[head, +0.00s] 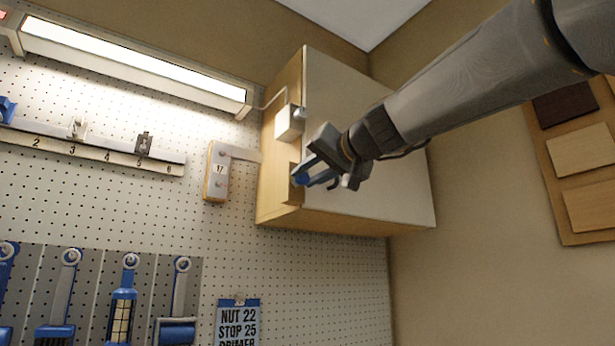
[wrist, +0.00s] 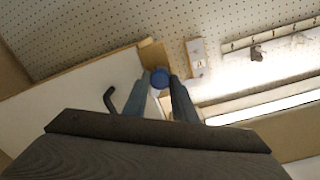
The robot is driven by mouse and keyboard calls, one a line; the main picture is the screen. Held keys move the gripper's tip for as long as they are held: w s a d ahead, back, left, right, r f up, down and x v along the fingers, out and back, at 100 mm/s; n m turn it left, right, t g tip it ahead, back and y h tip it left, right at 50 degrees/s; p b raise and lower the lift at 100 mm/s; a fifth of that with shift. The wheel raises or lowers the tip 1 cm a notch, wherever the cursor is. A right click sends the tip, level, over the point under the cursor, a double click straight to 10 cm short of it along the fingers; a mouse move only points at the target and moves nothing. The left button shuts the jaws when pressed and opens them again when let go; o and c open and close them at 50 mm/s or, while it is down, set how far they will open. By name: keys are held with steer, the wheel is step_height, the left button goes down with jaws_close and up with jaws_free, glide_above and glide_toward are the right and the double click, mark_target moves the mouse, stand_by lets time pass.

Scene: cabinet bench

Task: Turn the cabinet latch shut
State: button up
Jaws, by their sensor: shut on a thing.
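The cabinet (head: 335,222) hangs on the wall; its white door (head: 392,190) looks closed or nearly so, I cannot tell which. My gripper (head: 308,172) is at the door's left edge, low on the cabinet's side. In the wrist view, a round blue latch knob (wrist: 160,77) sits between the tips of my gripper (wrist: 163,86), and the fingers are shut on it. The fingers hide most of the latch, so its turn angle is unclear. A dark hooked handle (wrist: 110,100) on the door is left of the fingers in the wrist view.
A small white box (head: 289,123) with a cable is on the cabinet's side, just above my gripper. A lit lamp (head: 130,62) is at upper left. Space below the cabinet is clear.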

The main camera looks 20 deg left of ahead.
steer(key=m, duration=0.5)
steer(key=shift+m, duration=0.3)
steer(key=m+p, duration=0.1)
steer(key=m, duration=0.3)
steer(key=shift+w+d+m, duration=0.1)
steer(key=shift+m, duration=0.2)
steer(key=shift+m+p, duration=0.3)
steer(key=o, duration=1)
steer(key=shift+o, duration=0.2)
steer(key=shift+g, duration=0.3)
steer(key=b+v, duration=0.2)
steer(key=v, duration=0.5)
steer(key=shift+s+d, duration=0.2)
steer(key=shift+d, duration=0.1)
